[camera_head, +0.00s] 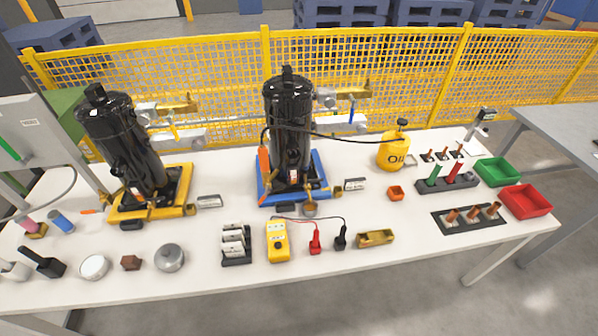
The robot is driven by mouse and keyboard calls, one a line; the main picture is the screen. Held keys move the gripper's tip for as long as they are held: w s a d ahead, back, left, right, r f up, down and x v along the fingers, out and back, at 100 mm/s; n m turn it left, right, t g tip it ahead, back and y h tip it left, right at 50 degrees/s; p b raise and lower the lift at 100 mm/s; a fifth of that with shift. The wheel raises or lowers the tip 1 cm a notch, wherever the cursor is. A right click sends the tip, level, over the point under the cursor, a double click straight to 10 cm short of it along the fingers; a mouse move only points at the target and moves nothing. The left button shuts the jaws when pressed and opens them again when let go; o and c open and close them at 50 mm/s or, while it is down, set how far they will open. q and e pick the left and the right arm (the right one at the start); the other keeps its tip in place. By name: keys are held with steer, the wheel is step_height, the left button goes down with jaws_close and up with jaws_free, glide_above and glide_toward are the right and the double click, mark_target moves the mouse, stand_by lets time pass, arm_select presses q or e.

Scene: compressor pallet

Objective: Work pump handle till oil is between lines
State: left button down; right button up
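A yellow oil can (393,153) marked "OIL" stands at the back right of the white table. A black knob-like top (402,123), perhaps the pump handle, sticks up from it. A thin black hose (345,136) runs from the can's side to the right black compressor (290,125), which stands upright on a blue base (264,191). A second black compressor (125,150) stands on a yellow base (122,212) at the left, tilted in the picture. The oil level and its lines are too small to make out. Neither of my grippers shows.
A yellow meter (277,241) with red and black leads lies in front of the right compressor. Green (496,172) and red (526,202) trays sit at the right edge. A yellow mesh fence (380,80) stands behind the table (350,283).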

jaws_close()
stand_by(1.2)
